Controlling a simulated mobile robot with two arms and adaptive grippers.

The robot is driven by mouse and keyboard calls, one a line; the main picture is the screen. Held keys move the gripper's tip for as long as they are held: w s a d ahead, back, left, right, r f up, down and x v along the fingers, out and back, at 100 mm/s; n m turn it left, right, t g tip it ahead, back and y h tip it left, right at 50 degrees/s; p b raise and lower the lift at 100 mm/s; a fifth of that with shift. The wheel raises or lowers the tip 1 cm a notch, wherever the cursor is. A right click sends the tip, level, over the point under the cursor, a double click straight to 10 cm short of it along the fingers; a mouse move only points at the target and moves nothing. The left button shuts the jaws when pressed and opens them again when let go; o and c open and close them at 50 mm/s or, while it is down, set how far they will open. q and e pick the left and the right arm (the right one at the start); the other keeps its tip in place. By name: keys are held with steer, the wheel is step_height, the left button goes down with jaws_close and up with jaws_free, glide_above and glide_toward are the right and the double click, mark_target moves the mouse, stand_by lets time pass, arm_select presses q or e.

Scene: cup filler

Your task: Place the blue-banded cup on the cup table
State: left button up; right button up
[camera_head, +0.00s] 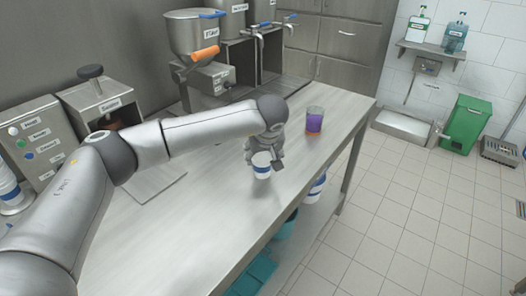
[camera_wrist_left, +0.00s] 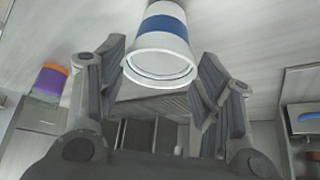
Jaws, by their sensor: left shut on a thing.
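The blue-banded cup (camera_head: 262,168) is white with a blue band. My left gripper (camera_head: 264,153) is shut on it over the metal table (camera_head: 225,215), near the table's front edge; I cannot tell whether its base touches the top. In the left wrist view the cup (camera_wrist_left: 160,45) is between the two fingers of my left gripper (camera_wrist_left: 160,82), its rim towards the camera. My right gripper is not in view. Which surface is called the cup table, I cannot tell.
A purple and orange cup (camera_head: 314,122) stands on the table to the right of my gripper. Metal dispensers (camera_head: 195,35) line the wall. More blue-banded cups (camera_head: 316,188) and a teal bin (camera_head: 262,272) are below the tabletop. A green bin (camera_head: 466,124) stands on the floor.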

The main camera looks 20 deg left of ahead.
arm_select(q)
steer(key=shift+f, duration=0.2)
steer(key=shift+o, duration=1)
steer(key=shift+f, duration=0.15)
steer(key=o, duration=0.5)
